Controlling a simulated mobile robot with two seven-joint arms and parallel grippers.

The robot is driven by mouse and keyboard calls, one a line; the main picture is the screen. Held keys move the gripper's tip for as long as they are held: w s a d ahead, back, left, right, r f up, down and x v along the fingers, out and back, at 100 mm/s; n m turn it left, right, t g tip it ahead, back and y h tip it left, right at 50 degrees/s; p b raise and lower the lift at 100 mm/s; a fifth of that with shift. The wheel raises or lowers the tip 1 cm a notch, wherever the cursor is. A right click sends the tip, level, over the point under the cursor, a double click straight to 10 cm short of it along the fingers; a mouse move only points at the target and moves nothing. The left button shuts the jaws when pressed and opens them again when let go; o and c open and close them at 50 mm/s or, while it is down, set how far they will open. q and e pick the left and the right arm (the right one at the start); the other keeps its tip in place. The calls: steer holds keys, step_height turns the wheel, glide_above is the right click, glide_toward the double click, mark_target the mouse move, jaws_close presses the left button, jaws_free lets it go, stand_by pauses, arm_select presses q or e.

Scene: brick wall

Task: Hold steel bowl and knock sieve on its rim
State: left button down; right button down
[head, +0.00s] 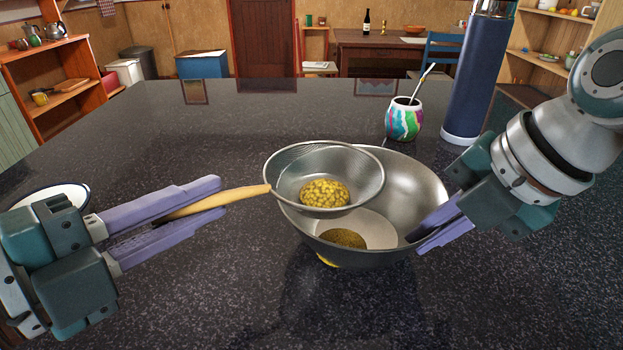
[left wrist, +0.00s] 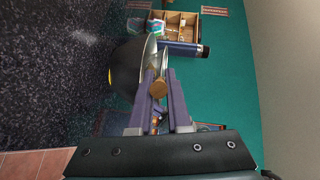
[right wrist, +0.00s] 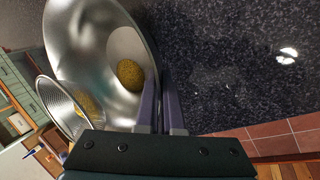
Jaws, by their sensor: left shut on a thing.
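The steel bowl (head: 415,185) is in the middle of the counter in the head view, with a small mound of fine yellow-brown grain in its bottom. The sieve (head: 350,165) is over the bowl's left part and holds a clump of yellow bits; I cannot tell whether it touches the rim. My left gripper (head: 215,202) is shut on the sieve's wooden handle (head: 245,193). My right gripper (head: 428,232) is shut on the bowl's right rim, one finger inside and one outside. The bowl (right wrist: 75,40) and sieve (right wrist: 55,105) also show in the right wrist view.
A painted cup with a metal straw (head: 404,119) stands behind the bowl. A tall blue flask (head: 475,80) stands behind my right arm. A white-rimmed dish (head: 60,193) is partly hidden behind my left gripper. A yellow patch (head: 327,261) shows under the bowl. The counter's left middle is clear.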

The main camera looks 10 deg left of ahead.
mark_target(250, 189)
arm_select(q)
steer(key=shift+r, duration=0.3)
steer(key=shift+d+r, duration=0.1)
steer(key=shift+w+d+r, duration=0.8)
steer(key=shift+d+r, duration=0.2)
steer(key=shift+d, duration=0.05)
steer(key=shift+w+d+r, duration=0.8)
steer(key=shift+d+r, duration=0.15)
steer(key=shift+d, duration=0.05)
arm_select(e)
steer(key=c, duration=1)
jaws_free()
